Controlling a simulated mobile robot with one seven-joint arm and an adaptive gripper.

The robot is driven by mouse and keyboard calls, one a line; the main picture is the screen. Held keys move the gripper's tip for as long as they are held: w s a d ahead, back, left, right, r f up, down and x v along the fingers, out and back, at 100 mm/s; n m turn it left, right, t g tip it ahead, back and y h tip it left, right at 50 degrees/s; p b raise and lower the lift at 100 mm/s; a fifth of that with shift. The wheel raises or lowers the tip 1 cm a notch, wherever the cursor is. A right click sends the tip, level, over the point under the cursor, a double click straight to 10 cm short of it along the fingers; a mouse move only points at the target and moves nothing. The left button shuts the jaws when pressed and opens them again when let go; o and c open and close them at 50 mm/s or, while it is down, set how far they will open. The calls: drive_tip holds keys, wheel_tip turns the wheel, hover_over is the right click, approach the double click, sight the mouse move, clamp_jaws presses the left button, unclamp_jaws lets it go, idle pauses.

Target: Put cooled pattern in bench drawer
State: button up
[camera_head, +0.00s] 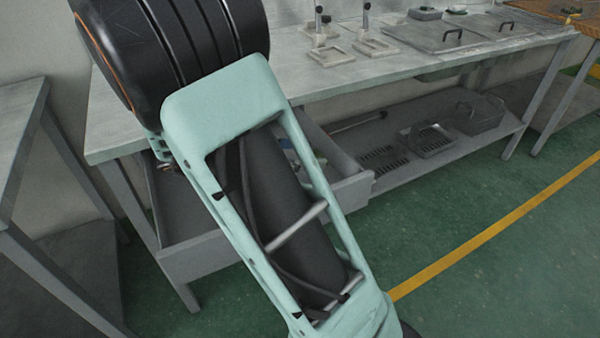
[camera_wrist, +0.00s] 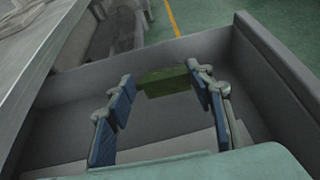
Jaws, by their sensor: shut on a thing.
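A dark green block (camera_wrist: 165,81), seemingly the pattern, sits between the blue-padded fingertips of my gripper (camera_wrist: 161,82) in the wrist view. My gripper is shut on it. The grey bench drawer (camera_wrist: 278,62) is pulled open, and its walls surround the gripper and block in the wrist view. I cannot tell whether the block touches the drawer floor. In the head view the open drawer (camera_head: 207,257) stands out under the bench top; my arm covers its middle. The gripper and the block are hidden there.
The bench (camera_head: 300,72) carries small fixtures (camera_head: 372,45) and lidded metal units (camera_head: 443,35). Its lower shelf (camera_head: 455,150) holds trays and a grey box (camera_head: 480,113). Another table (camera_head: 20,110) stands at the left. The green floor (camera_head: 480,260) at the right is clear.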

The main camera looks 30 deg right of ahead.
drive_tip(key=shift+w+a+f, duration=0.1)
drive_tip(key=shift+a+f, duration=0.25)
drive_tip(key=shift+f, duration=0.15)
drive_tip(key=shift+a+f+b, duration=0.15)
drive_tip(key=shift+f+b, duration=0.7)
drive_tip(key=shift+f, duration=0.8)
drive_tip(key=shift+f, duration=0.15)
drive_tip(key=o, duration=1.1)
